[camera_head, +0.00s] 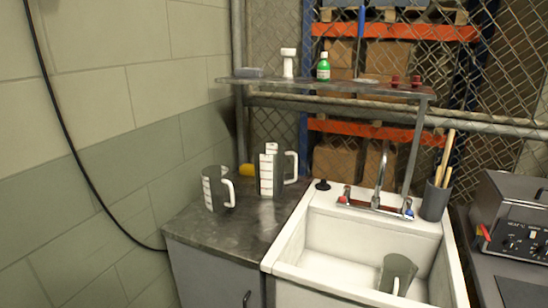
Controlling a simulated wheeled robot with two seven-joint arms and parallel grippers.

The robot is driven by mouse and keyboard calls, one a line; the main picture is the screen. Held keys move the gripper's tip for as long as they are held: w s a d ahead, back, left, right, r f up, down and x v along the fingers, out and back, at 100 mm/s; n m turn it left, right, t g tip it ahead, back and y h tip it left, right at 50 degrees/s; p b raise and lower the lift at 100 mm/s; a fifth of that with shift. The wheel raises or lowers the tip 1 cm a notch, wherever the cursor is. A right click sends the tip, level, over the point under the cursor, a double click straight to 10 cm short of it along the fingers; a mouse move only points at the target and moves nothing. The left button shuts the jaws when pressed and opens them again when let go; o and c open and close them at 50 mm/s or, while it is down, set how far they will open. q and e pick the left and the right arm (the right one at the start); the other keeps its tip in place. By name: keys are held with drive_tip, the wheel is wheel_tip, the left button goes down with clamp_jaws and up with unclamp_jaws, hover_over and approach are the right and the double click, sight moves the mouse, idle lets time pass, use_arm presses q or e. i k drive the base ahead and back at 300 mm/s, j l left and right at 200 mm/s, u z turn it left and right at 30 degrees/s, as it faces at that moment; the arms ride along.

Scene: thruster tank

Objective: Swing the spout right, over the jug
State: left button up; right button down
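The chrome spout (381,171) rises from the middle of the faucet base at the back of the white sink (285,246). It looks tall and narrow from here, and its exact facing is hard to tell. A red-marked tap handle (345,194) is on its left and a blue-marked one (407,208) on its right. A grey jug (398,267) is in the right part of the basin, right of and nearer than the spout. Two more jugs with white scales stand on the counter left of the sink, one in front (215,189) and one behind (268,175). Neither gripper is in view.
A shelf (330,87) above the sink carries a green bottle (323,67) and small items. A dark holder with wooden-handled tools (435,202) stands right of the faucet. A heater box (515,215) is further right. The basin's left part is clear.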

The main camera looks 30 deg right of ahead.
sight(381, 176)
drive_tip(key=z, duration=1.7)
